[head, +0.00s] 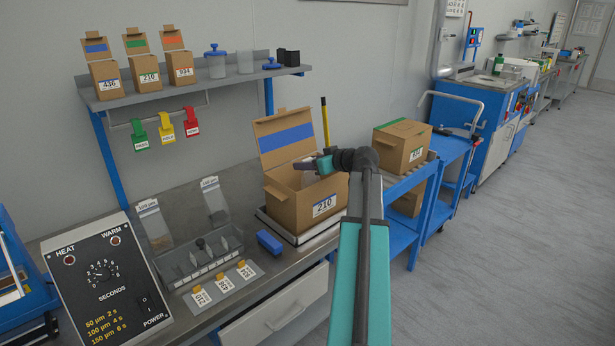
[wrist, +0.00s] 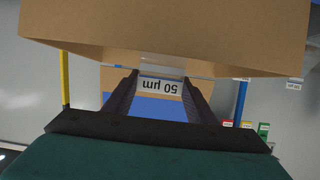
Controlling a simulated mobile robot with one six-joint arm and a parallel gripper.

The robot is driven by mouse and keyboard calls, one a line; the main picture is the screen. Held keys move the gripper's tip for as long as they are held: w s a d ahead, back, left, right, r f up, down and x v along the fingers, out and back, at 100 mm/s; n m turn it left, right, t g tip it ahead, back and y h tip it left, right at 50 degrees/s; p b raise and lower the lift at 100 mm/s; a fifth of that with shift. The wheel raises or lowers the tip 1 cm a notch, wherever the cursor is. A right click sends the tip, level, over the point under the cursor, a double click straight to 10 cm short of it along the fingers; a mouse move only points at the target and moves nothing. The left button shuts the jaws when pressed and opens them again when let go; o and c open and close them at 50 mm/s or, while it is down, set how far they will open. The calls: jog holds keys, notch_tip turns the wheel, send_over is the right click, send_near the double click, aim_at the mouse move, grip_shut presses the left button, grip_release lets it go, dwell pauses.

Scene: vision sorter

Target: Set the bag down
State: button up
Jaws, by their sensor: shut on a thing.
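My gripper (head: 308,166) is over the open cardboard box marked 210 (head: 287,209), whose raised lid carries a blue panel (head: 285,139). In the wrist view my gripper (wrist: 160,80) is shut on a clear bag with a white label reading 50 µm (wrist: 160,86), seen upside down. Most of the bag is hidden by the cardboard (wrist: 165,35) across the top of the wrist view. In the head view the bag is small and hard to make out. I cannot tell whether it touches the box floor.
The box stands on a pale platform (head: 310,236) on the metal bench. A blue block (head: 269,242) lies beside it. Two clear labelled bags (head: 154,228) (head: 214,203) stand by a slotted rack (head: 197,262). A yellow post (head: 325,122) rises behind the box. Blue carts (head: 402,237) stand to the right.

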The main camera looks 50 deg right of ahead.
aim_at(311, 173)
jog(key=shift+f, duration=0.2)
jog(key=shift+f, duration=2.05)
jog(key=o, duration=1.4)
jog(key=shift+c, duration=0.2)
jog(key=shift+r, duration=0.25)
jog(key=v, duration=1.2)
jog(key=shift+s+f, duration=0.1)
jog(key=shift+f, duration=0.05)
jog(key=shift+s, duration=0.1)
